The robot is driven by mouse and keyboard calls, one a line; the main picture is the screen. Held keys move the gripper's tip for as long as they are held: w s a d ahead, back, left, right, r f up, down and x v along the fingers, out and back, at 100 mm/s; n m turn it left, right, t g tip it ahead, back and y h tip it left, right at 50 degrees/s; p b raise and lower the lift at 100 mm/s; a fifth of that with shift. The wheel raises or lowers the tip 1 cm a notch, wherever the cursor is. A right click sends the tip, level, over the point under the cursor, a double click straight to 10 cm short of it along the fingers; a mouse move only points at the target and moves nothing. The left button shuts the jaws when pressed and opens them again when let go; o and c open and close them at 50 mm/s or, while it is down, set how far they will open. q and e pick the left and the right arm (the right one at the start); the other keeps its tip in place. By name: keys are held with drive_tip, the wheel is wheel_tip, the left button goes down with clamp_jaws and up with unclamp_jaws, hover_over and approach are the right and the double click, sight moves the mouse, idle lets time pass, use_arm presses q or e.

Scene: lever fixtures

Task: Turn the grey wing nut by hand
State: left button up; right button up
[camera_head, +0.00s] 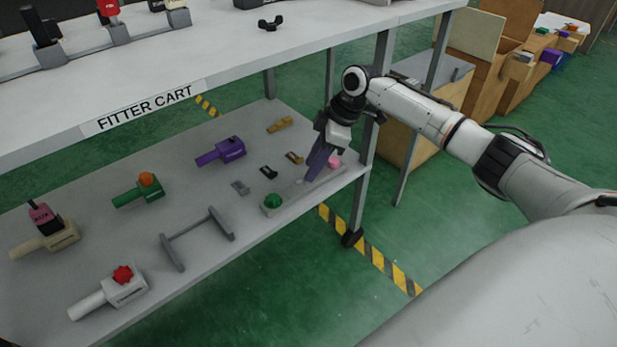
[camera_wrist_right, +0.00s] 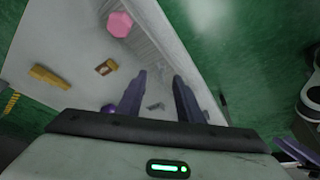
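My right gripper (camera_head: 315,168) reaches in from the right over the lower shelf's front right, fingers pointing down. In the right wrist view its two dark fingers (camera_wrist_right: 160,76) stand apart with a clear gap. A small grey piece (camera_wrist_right: 155,106) shows between the fingers in that view, and I take it for the grey wing nut. In the head view a small pale grey bit (camera_head: 299,182) shows beside the fingertips, on a strip between the green dome and the pink knob. I cannot tell whether the fingers touch it.
The green dome (camera_head: 273,201) and pink knob (camera_head: 333,161) sit at the strip's ends. Black (camera_head: 268,172) and brown (camera_head: 293,157) small fixtures lie behind. The cart's upper shelf (camera_head: 190,62) overhangs, and a cart post (camera_head: 373,100) stands right by my arm.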

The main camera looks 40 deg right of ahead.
use_arm(q)
drive_tip(key=shift+w+d+r+h+b, duration=0.1)
drive_tip(key=shift+d+r+h+b, duration=0.25)
drive_tip(key=shift+r, duration=0.2)
use_arm(e)
drive_tip(key=shift+x, duration=1.6)
drive_tip(key=shift+c, duration=0.4)
